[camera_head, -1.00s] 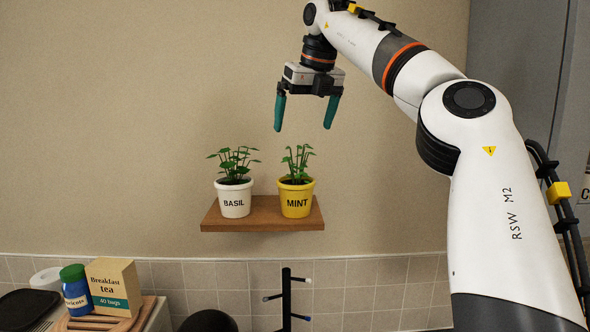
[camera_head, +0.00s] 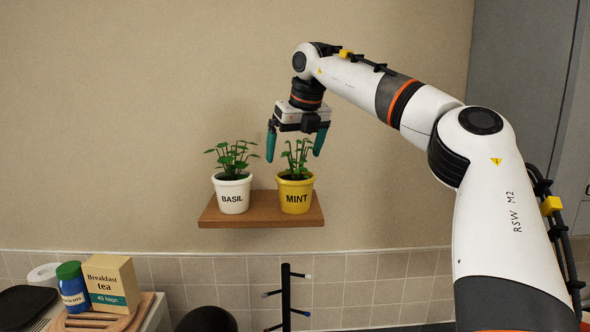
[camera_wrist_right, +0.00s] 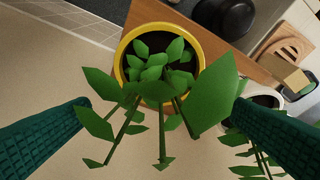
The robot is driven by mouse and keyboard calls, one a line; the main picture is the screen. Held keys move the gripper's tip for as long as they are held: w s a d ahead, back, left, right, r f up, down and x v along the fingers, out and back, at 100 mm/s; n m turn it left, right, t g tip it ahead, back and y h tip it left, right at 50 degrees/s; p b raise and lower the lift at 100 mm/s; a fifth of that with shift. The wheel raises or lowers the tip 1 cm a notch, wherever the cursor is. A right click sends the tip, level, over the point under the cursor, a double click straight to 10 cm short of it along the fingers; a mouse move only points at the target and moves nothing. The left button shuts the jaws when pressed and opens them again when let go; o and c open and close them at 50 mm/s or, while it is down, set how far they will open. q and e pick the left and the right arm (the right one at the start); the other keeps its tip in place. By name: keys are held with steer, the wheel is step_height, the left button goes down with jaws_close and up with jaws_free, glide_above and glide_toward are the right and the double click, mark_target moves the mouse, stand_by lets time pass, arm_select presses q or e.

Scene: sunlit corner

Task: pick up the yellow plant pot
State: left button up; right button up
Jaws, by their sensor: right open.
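The yellow plant pot (camera_head: 295,197), labelled MINT and holding a green plant, stands upright on the right part of a small wooden wall shelf (camera_head: 262,221). My right gripper (camera_head: 294,157) is open above it, its green fingers pointing down on either side of the leaves and above the pot's rim. In the right wrist view the yellow pot (camera_wrist_right: 125,66) lies between the two spread fingers (camera_wrist_right: 160,125), seen from above, with leaves covering part of its rim. The fingers do not visibly touch the pot. My left gripper is not in view.
A white BASIL pot (camera_head: 232,197) with a plant stands just left of the yellow pot. Below are a dark mug stand (camera_head: 286,295), a tea box (camera_head: 112,286) and a blue jar (camera_head: 73,288). The wall above the shelf is clear.

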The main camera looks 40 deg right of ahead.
steer(key=shift+x, duration=1.1)
steer(key=shift+d+r, duration=0.1)
steer(key=c, duration=1)
